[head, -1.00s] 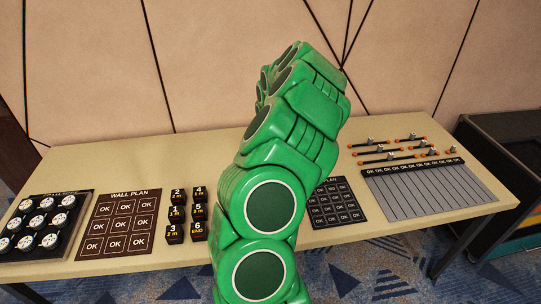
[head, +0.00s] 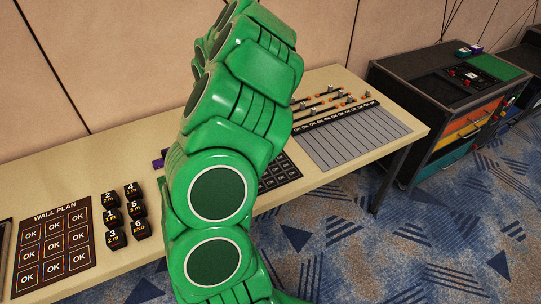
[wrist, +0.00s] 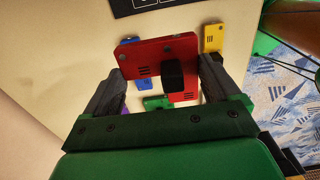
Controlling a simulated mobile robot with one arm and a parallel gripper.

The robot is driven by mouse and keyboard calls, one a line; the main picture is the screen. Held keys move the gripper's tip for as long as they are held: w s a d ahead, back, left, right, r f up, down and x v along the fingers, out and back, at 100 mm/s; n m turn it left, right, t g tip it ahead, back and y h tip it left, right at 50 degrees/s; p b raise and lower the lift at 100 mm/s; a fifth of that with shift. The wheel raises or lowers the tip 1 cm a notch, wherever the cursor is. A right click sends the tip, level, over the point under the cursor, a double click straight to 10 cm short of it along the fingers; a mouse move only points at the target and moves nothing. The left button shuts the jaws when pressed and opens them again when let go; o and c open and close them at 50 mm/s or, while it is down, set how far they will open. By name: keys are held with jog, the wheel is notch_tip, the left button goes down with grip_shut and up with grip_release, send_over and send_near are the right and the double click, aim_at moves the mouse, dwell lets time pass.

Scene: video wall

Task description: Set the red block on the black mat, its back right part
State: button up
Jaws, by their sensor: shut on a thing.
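In the wrist view my gripper (wrist: 164,68) is shut on a red block (wrist: 148,52), held crosswise between the two dark fingers. A dark piece covers part of its lower edge. In the head view my green arm hides the gripper and the held block. A dark flat area (head: 440,88) lies on top of the cabinet at the right; I cannot tell for sure that it is the black mat. My gripper appears to be over the table, away from that cabinet.
Yellow (wrist: 213,38), blue (wrist: 145,85) and green (wrist: 155,102) blocks lie beyond the fingers. The cabinet (head: 405,118) has a green area (head: 494,68) and small items on top. The table (head: 150,135) carries dark boards; carpet separates it from the cabinet.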

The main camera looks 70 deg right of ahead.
jog(key=s, duration=1.8)
jog(key=w+d+f, duration=0.1)
jog(key=d+f, duration=0.1)
jog(key=d, duration=0.2)
jog(key=w+d+f, duration=0.1)
jog(key=d+f, duration=0.2)
jog(key=d, duration=0.1)
jog(key=w+d+f, duration=0.1)
jog(key=d+f, duration=0.2)
jog(key=d, duration=0.1)
jog(key=shift+w+d+f, duration=0.1)
jog(key=shift+d+f, duration=0.1)
jog(key=shift+d, duration=0.15)
jog(key=shift+w+d+f, duration=0.1)
jog(key=shift+d+f, duration=0.2)
jog(key=shift+f, duration=1.7)
jog(key=shift+f, duration=0.15)
jog(key=o, duration=1)
jog(key=shift+c, duration=0.2)
